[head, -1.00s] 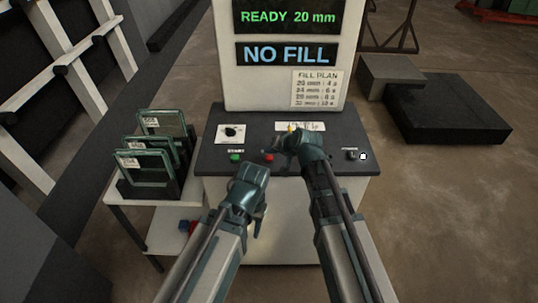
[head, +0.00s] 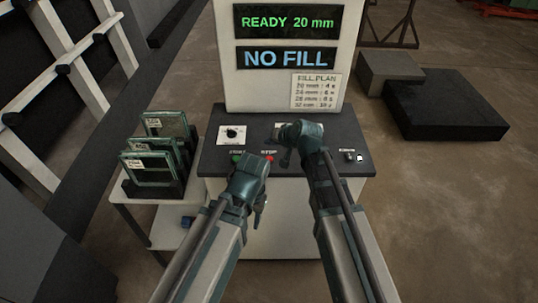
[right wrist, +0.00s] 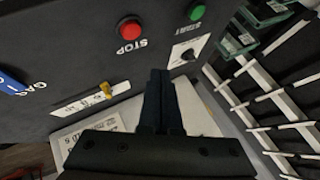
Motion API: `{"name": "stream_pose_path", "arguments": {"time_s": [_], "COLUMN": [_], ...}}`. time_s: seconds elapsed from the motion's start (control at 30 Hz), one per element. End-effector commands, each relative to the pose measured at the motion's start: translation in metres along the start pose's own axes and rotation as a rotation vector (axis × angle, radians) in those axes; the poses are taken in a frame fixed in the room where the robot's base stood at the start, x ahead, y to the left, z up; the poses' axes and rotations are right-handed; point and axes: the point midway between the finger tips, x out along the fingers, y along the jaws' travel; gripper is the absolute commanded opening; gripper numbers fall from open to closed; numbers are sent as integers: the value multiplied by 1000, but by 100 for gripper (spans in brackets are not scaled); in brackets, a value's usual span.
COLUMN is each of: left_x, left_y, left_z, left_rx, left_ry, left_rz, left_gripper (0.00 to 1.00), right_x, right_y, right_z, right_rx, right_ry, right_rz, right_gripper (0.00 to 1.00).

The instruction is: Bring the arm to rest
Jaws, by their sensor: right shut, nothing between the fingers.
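A display column reads "READY 20 mm" (head: 288,21) and "NO FILL" (head: 288,57). A yellow lever (right wrist: 106,91) is on the panel. A rack of glass panes (head: 150,167) stands on a white side table (head: 165,225) at left. A dark block (head: 445,108) lies on the floor at right.

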Motion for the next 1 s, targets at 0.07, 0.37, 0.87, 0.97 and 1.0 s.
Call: {"name": "stream_pose_path", "arguments": {"time_s": [0.07,0.37,0.87,0.97,1.0], "left_x": [1,1,1,1,1], "left_y": [0,0,0,0,0], "left_z": [0,0,0,0,0], "left_rx": [0,0,1,1,1], "left_ry": [0,0,0,0,0], "left_rz": [0,0,0,0,0], "left_gripper": [50,50,50,50,50], "right_x": [1,1,-11,-32,-42], "right_y": [1,1,6,20,27], "right_z": [1,1,56,112,133], "right_rx": [0,0,-108,-225,-271], "right_ry": [0,0,-137,-295,-359], "right_rz": [0,0,75,175,218], "right_gripper": [0,0,0,0,0]}}
